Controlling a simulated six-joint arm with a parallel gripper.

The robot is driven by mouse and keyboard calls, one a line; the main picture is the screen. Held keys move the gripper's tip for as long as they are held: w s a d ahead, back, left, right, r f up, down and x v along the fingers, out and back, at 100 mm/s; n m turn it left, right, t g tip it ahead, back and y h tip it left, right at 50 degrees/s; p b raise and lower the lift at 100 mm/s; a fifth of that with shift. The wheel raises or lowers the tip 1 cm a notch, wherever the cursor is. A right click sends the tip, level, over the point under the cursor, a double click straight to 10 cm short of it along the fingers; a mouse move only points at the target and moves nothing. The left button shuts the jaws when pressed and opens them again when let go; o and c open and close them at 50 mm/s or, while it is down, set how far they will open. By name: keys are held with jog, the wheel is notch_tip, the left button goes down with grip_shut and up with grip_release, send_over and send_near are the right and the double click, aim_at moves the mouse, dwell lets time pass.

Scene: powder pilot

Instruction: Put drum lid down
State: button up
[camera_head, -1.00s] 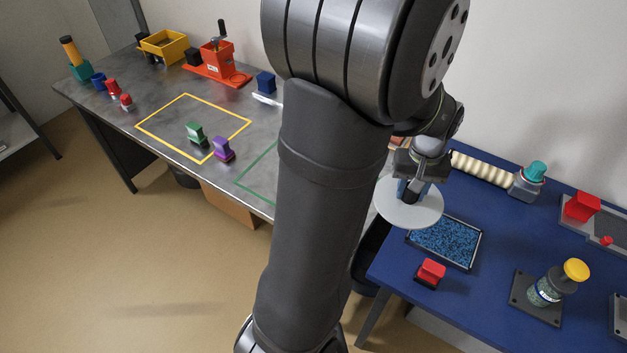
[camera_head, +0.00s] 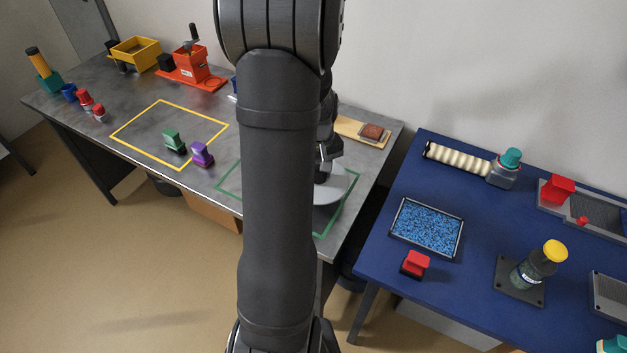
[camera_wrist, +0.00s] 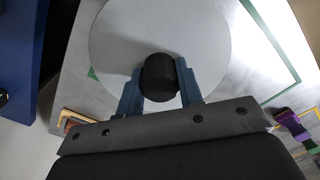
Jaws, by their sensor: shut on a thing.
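The drum lid is a pale grey disc (camera_head: 330,187) with a black knob (camera_wrist: 160,78) at its centre. In the wrist view my gripper (camera_wrist: 160,92) is shut on the knob, with a blue finger on each side of it. In the head view the lid is over the right part of the green outlined area (camera_head: 335,222) on the grey table. My arm hides the lid's left part and most of the gripper there. I cannot tell whether the lid touches the table or hangs just above it.
A wooden board with a brown block (camera_head: 373,132) lies behind the lid. Green (camera_head: 173,141) and purple (camera_head: 202,154) handled pieces stand to the left, by the yellow outline (camera_head: 140,116). A gap separates the blue table (camera_head: 400,290), which holds a tray of blue granules (camera_head: 393,232).

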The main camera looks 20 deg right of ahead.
jog(key=shift+w+a+f, duration=0.4)
jog(key=shift+w+f, duration=0.05)
jog(key=shift+w, duration=0.1)
jog(key=shift+f, duration=2)
jog(key=o, duration=1)
jog(key=shift+f, duration=0.1)
notch_tip(320, 180, up, 12)
jog(key=shift+r, duration=0.15)
jog(key=shift+f, duration=4.4)
